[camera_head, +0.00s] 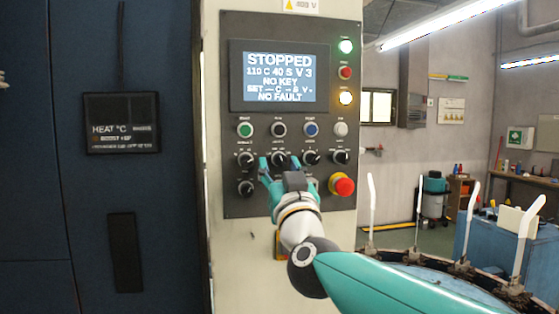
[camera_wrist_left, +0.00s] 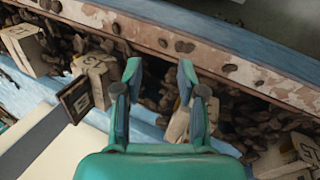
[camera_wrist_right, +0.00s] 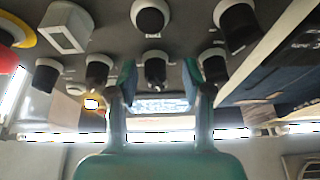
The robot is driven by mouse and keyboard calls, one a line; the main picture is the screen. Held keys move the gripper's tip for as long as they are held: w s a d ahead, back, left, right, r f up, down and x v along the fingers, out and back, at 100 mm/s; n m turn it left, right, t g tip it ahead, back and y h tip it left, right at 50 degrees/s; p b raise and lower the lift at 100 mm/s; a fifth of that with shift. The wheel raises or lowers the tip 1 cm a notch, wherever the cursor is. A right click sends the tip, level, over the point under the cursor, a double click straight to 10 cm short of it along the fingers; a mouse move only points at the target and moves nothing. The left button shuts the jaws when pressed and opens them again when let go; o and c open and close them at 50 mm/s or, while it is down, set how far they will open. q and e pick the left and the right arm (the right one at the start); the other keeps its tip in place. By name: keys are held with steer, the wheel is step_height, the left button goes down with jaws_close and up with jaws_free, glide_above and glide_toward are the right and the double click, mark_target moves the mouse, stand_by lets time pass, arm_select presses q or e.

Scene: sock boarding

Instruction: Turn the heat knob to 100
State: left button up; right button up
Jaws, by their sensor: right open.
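The control panel (camera_head: 232,210) carries a row of black knobs below a row of round buttons; their small labels are unreadable, so I cannot tell which one is the heat knob. My right gripper (camera_head: 280,166) is open at the second knob from the left (camera_head: 279,157). In the right wrist view a black knob (camera_wrist_right: 155,65) shows between the spread fingers of this gripper (camera_wrist_right: 158,78); contact is unclear. The lit display (camera_head: 279,76) reads STOPPED, 110 C 40 S V 3, NO KEY, NO FAULT. My left gripper (camera_wrist_left: 158,85) is open and shows only in the left wrist view.
Neighbouring knobs (camera_head: 245,159) (camera_head: 312,157) sit close on both sides. A red emergency button (camera_head: 343,186) is at lower right. A HEAT °C plate (camera_head: 122,123) is on the dark cabinet at left. White upright forms (camera_head: 470,220) stand at right. Numbered tan blocks (camera_wrist_left: 92,78) are near my left gripper.

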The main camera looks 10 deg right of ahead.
steer(key=shift+d+r, duration=0.15)
steer(key=shift+d, duration=0.1)
steer(key=shift+c, duration=0.4)
jaws_close()
steer(key=shift+n, duration=0.6)
steer(key=n+y, duration=0.2)
steer(key=n, duration=0.1)
steer(key=n+y+p, duration=0.1)
steer(key=n, duration=0.1)
steer(key=shift+d, duration=0.25)
steer(key=shift+n+g+y, duration=0.45)
steer(key=shift+n+y, duration=0.1)
steer(key=shift+n, duration=0.7)
steer(key=shift+n+g+y, duration=0.45)
steer(key=shift+n+y, duration=0.1)
steer(key=shift+n, duration=0.7)
